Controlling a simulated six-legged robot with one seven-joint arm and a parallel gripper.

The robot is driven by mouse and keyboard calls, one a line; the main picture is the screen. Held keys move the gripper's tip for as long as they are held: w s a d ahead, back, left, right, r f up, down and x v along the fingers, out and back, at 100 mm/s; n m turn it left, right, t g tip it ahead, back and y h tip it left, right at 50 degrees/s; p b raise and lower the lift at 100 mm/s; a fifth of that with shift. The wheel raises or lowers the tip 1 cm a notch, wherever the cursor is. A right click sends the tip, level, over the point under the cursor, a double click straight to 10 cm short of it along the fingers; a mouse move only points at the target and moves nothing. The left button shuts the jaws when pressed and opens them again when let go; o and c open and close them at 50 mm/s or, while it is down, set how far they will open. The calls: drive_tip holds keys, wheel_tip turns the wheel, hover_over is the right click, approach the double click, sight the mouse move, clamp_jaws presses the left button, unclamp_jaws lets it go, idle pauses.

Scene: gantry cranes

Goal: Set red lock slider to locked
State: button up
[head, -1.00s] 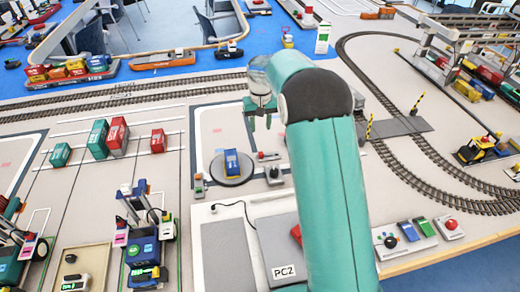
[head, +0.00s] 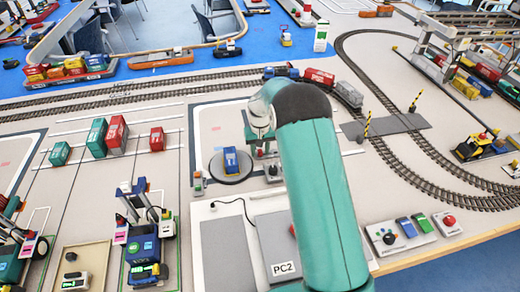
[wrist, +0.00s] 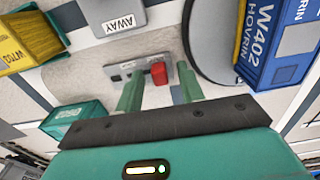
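The red lock slider (wrist: 158,73) is a small red block on a grey base plate (wrist: 122,72) in the wrist view. My gripper (wrist: 160,78) is open. Its two green fingers lie on either side of the red block in the picture, with gaps to both sides. I cannot tell how far the fingertips are above the plate. In the head view my gripper (head: 261,150) points down just right of the round turntable and largely hides the slider. No lock markings can be read.
A blue container (head: 231,162) stands on the grey turntable (head: 217,174) beside my gripper; it also shows in the wrist view (wrist: 280,40). A grey box marked AWAY (wrist: 115,18) is close by. Yellow (wrist: 28,40) and green (wrist: 75,122) containers show at the left.

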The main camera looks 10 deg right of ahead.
sight(271, 153)
clamp_jaws()
drive_tip(key=shift+d, duration=2.25)
unclamp_jaws()
drive_tip(key=shift+d, duration=0.1)
